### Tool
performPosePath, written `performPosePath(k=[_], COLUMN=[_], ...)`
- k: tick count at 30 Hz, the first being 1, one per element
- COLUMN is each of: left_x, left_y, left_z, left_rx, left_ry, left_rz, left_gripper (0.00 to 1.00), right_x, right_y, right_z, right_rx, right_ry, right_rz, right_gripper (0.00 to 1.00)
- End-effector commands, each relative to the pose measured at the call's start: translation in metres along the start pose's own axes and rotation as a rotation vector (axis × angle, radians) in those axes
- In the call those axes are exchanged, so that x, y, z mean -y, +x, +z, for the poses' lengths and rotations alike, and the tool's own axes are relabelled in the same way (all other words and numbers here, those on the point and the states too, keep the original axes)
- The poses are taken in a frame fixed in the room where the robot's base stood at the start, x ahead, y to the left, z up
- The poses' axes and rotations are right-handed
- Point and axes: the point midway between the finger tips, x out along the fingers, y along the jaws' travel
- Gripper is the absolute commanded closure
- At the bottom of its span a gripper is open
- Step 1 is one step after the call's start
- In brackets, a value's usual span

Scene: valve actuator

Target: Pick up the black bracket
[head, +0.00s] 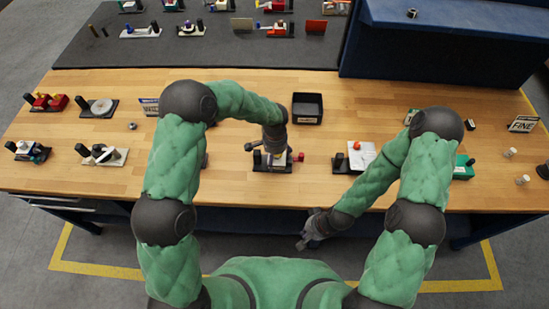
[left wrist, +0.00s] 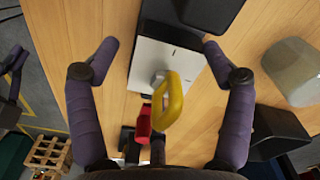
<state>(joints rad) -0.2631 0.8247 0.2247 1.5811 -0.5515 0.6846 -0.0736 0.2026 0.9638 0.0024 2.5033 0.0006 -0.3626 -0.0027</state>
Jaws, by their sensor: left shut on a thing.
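In the head view my left gripper (head: 275,150) points down over a small unit with a black base (head: 262,168) near the front of the wooden table. In the left wrist view the fingers (left wrist: 160,48) stand on both sides of a white block (left wrist: 150,62) with black at its far end, a yellow loop (left wrist: 168,100) and a red part (left wrist: 144,124). The gripper is shut on this unit, though contact is hard to see. I cannot tell which black part is the bracket. My right gripper (head: 309,230) hangs low before the table's front edge; its fingers are unclear.
A black open tray (head: 307,119) stands behind the unit. A white and red unit (head: 360,157) stands to the right. Several small units stand on the left of the table. A dark raised shelf (head: 450,60) bounds the back right.

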Motion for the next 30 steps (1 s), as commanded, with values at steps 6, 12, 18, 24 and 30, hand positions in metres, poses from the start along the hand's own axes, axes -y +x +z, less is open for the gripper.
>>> performPosePath(k=[6, 12, 18, 24, 30], left_x=[0.001, 0.001, 0.001, 0.001, 0.001], left_y=[-0.03, -0.067, -0.089, -0.059, -0.031], left_z=[-0.002, -0.002, -0.001, -0.001, -0.002], left_rx=[-0.007, -0.007, -0.004, 0.001, -0.003], left_ry=[-0.001, -0.001, -0.001, -0.006, -0.008], left_rz=[-0.004, -0.003, -0.002, -0.001, -0.001], left_gripper=[0.78, 0.78, 0.78, 0.78, 0.78], right_x=[0.0, 0.0, 0.0, 0.0, 0.0], right_y=[0.0, 0.0, 0.0, 0.0, 0.0], right_z=[0.0, 0.0, 0.0, 0.0, 0.0], right_rx=[0.0, 0.0, 0.0, 0.0, 0.0], right_ry=[0.0, 0.0, 0.0, 0.0, 0.0], right_rz=[0.0, 0.0, 0.0, 0.0, 0.0], right_gripper=[1.0, 1.0, 1.0, 1.0, 1.0])
